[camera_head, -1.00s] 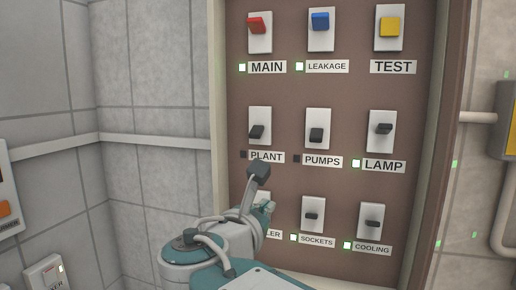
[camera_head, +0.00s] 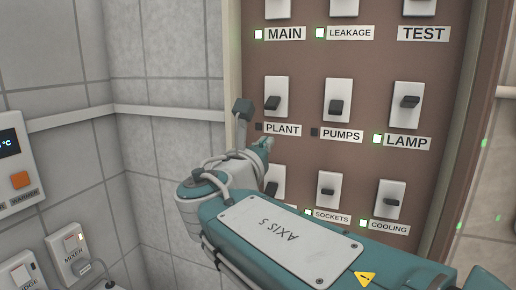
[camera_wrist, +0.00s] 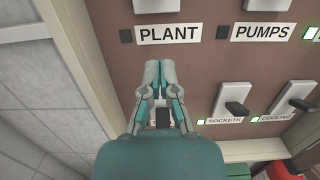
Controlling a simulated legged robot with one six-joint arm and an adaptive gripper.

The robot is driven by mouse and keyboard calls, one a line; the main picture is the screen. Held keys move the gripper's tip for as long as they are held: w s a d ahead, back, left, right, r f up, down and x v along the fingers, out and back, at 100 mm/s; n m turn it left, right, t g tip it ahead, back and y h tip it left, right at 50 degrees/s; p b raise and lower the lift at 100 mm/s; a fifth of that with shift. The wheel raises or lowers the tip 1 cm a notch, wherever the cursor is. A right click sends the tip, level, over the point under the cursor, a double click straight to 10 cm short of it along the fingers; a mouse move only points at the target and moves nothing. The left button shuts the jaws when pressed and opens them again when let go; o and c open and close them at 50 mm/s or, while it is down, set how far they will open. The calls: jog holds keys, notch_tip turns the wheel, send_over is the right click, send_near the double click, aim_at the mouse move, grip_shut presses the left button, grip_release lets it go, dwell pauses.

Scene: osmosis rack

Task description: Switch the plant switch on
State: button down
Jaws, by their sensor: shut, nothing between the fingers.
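The plant switch (camera_head: 276,97) is a white plate with a black lever that points down, above the PLANT label (camera_head: 283,130). The small indicator (camera_head: 259,127) beside that label is dark. In the wrist view only the bottom edge of the plant switch plate (camera_wrist: 157,5) shows at the top, and its lever is out of view. My gripper (camera_head: 265,144) is just below the PLANT label in the picture. In the wrist view my gripper (camera_wrist: 160,70) has its fingers together and empty, pointing up towards the label. Contact with the panel cannot be judged.
The pumps switch (camera_head: 337,101) is right of the plant switch, lever down and indicator dark. The lamp switch (camera_head: 407,104) has its lever raised and a lit indicator. My arm partly hides a lower-left switch (camera_head: 273,183). A tiled wall (camera_head: 170,75) lies left of the panel.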

aim_at(270, 105)
jog(key=x, duration=0.5)
jog(key=shift+w+a, duration=0.1)
jog(key=shift+s+a+r, duration=0.15)
jog(key=shift+s+r, duration=0.25)
jog(key=shift+r, duration=0.2)
jog(key=shift+s+a+r, duration=0.15)
jog(key=shift+s+r, duration=0.25)
jog(key=shift+r, duration=0.25)
jog(key=shift+s+r, duration=0.25)
jog(key=shift+r, duration=0.3)
jog(key=shift+s+a+r+g+y, duration=0.1)
jog(key=shift+r+g+y, duration=0.1)
jog(key=shift+g, duration=0.3)
jog(key=shift+s+a+r+g+y, duration=0.1)
jog(key=shift+s+r+g+y, duration=0.1)
jog(key=shift+g, duration=0.3)
jog(key=shift+r+g, duration=0.15)
jog(key=shift+g, duration=0.25)
jog(key=shift+s+r+g+y, duration=0.1)
jog(key=shift+r+g+y, duration=0.25)
jog(key=shift+g, duration=0.4)
jog(key=shift+s+r+g+y, duration=0.15)
jog(key=shift+r+g+y, duration=0.2)
jog(key=shift+g, duration=0.4)
jog(key=shift+a, duration=0.1)
jog(key=shift+r, duration=0.45)
